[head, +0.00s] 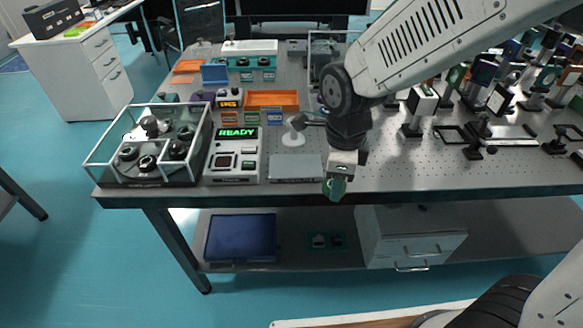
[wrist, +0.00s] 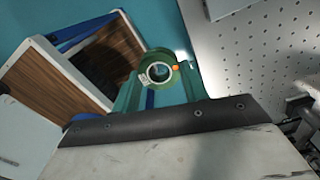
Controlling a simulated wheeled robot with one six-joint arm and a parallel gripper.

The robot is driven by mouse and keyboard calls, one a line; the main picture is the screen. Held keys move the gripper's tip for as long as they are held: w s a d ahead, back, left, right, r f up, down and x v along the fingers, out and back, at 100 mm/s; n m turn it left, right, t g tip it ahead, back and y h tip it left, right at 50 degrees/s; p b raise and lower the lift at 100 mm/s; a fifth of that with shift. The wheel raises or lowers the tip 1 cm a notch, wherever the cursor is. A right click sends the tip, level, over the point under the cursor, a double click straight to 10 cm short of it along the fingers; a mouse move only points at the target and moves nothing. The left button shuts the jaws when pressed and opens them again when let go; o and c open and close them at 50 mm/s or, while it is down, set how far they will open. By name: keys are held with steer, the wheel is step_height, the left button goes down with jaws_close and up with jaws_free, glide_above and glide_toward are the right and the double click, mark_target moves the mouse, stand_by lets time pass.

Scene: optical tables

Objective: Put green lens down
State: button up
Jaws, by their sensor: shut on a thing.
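The green lens (head: 336,188) is a small green mount, hanging at the tip of my gripper (head: 342,170) in the head view. My gripper is shut on it and points down at the front edge of the optical table (head: 400,182).
A grey flat plate (head: 296,168) and a device reading READY (head: 236,133) lie left of my gripper. A clear-walled case (head: 97,160) stands at the left corner. Many optical mounts crowd the right side. A wood-faced tray (wrist: 50,80) shows below in the wrist view.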

glide_above(297, 165)
steer(key=s, duration=0.2)
steer(key=shift+d+f, duration=0.25)
steer(key=shift+f, duration=0.45)
steer(key=shift+w+a, duration=0.3)
steer(key=shift+w, duration=0.6)
steer(key=shift+f, duration=1.75)
steer(key=shift+f, duration=0.1)
steer(key=o, duration=0.7)
steer(key=shift+w+f, duration=0.1)
steer(key=o, duration=0.3)
